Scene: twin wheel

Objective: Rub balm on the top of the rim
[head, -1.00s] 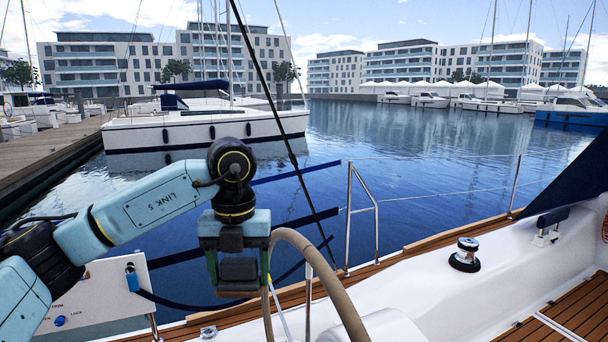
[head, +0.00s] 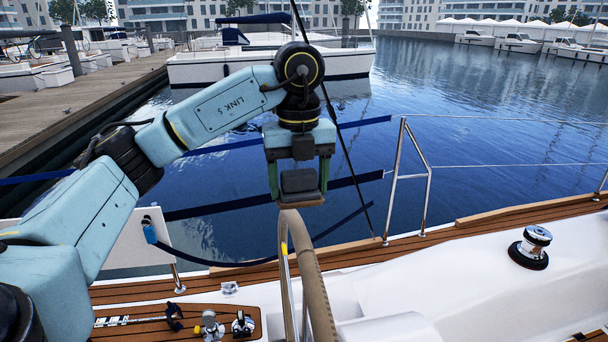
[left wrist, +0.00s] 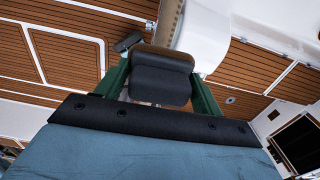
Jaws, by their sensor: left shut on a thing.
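The wheel's rim (head: 318,285) is tan and curves up from the bottom of the head view; its top is just under my left gripper (head: 299,184). The gripper's green fingers are shut on a dark grey block (head: 299,181) with a brown underside, seemingly the balm pad. The pad's underside is at the top of the rim; I cannot tell whether they touch. In the left wrist view the pad (left wrist: 160,84) sits between the fingers, with a piece of the rim (left wrist: 167,24) running up behind it. My right gripper is not in view.
A steel rail (head: 428,190) stands beyond the wheel to the right. A winch (head: 531,247) is on the white deck at right. Small fittings lie on a wooden panel (head: 180,320) at lower left. A white board (head: 128,248) stands behind my left arm. Water lies beyond.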

